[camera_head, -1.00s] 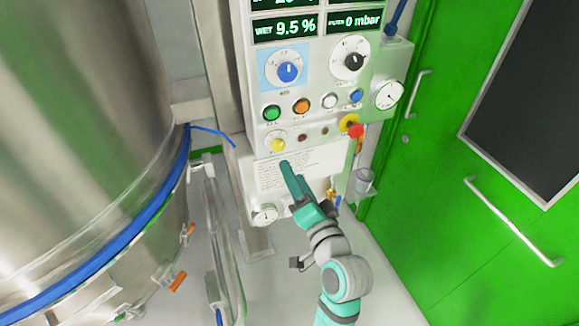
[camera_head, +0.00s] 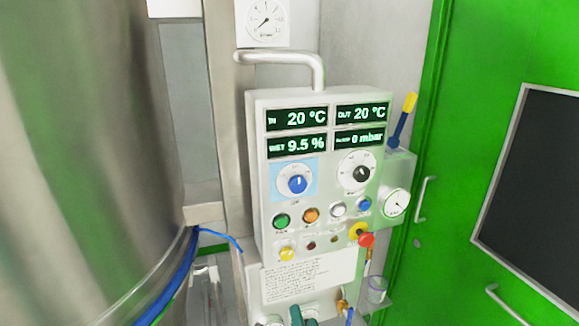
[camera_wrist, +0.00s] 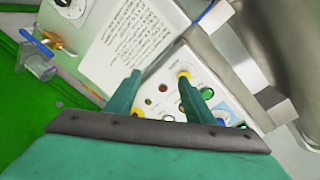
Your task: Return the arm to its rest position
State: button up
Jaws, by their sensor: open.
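My gripper (camera_head: 303,317) shows only as teal fingertips at the bottom edge of the head view, below the control panel (camera_head: 262,180). The rest of my arm is out of that view. In the wrist view my gripper (camera_wrist: 160,78) has its two teal fingers apart with nothing between them. Beyond them, the panel's buttons and a printed label (camera_wrist: 138,40) show tilted. I cannot tell the exact gap between the fingers and the panel; no contact is visible.
A large steel vessel (camera_head: 90,130) with a blue band (camera_head: 168,285) stands at left. A green door (camera_head: 462,60) with a dark window is at right. A red knob (camera_head: 366,240), a gauge (camera_head: 396,203) and a clear cup (camera_head: 377,290) sit along the panel's right side.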

jog(key=s+f+n+g+h, duration=0.15)
jog(key=s+f+h, duration=0.25)
jog(key=s+f, duration=1)
jog(key=s+a+n, duration=0.2)
jog(key=s+n, duration=0.1)
jog(key=s, duration=0.7)
jog(key=s+a+f+n, duration=0.1)
jog(key=s+n, duration=0.3)
jog(key=s, duration=0.6)
jog(key=shift+a, duration=0.5)
jog(key=shift+f, duration=0.1)
